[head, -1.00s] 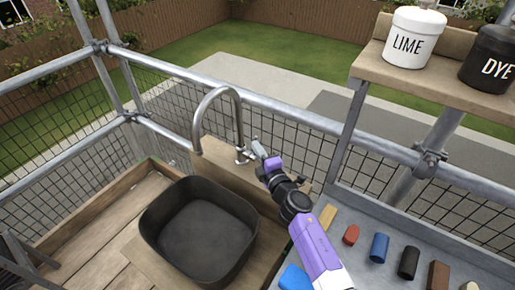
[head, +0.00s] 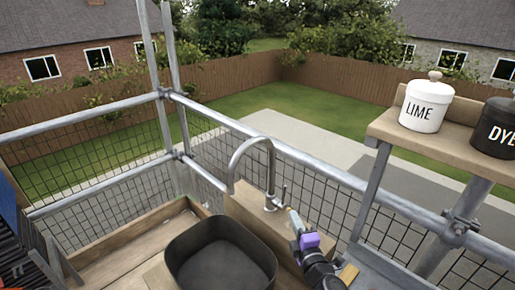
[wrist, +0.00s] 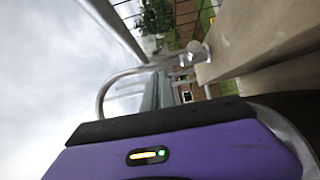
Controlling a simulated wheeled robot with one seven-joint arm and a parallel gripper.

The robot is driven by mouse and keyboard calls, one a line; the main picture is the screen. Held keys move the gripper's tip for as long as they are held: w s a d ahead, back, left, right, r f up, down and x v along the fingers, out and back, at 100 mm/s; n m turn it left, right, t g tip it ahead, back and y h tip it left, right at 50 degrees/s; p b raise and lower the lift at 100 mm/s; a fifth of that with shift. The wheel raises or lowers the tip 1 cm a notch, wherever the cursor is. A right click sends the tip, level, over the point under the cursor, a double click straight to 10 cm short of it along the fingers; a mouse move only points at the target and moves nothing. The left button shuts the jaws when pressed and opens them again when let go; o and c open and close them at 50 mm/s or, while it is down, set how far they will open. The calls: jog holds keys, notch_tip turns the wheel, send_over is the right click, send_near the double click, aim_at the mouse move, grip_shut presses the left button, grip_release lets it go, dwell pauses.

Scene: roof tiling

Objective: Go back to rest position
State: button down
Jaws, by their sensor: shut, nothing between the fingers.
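My gripper (head: 292,215) is purple and black and reaches up from the lower edge of the head view. Its narrow fingers are together and hold nothing. The fingertips are close to the base and lever of the grey curved tap (head: 270,165); I cannot tell whether they touch it. In the wrist view my fingers (wrist: 157,92) point away beyond the purple housing, with the tap's curved spout (wrist: 103,92) to their left. Most of my arm is below the head view.
A black basin (head: 180,262) stands left of my gripper, below the tap. A wooden shelf (head: 400,137) at right bears a white LIME jar (head: 425,107) and a black DYE jar (head: 495,130). Metal rails (head: 330,170) with mesh run behind the tap.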

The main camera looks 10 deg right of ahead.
jog(key=s+r+m+t, duration=0.1)
jog(key=s+r+m, duration=0.3)
jog(key=r, duration=0.1)
jog(key=s+r+m+g, duration=0.1)
jog(key=s+m, duration=0.3)
jog(key=s, duration=1.2)
jog(key=s+r+m+g, duration=0.1)
jog(key=s+m, duration=0.4)
jog(key=s, duration=1.1)
jog(key=s+r+m+g+h, duration=0.1)
jog(key=s+m, duration=0.4)
jog(key=s, duration=1.1)
jog(key=shift+s+a+r+g, duration=0.25)
jog(key=shift+s+a+g, duration=0.1)
jog(key=shift+g, duration=0.15)
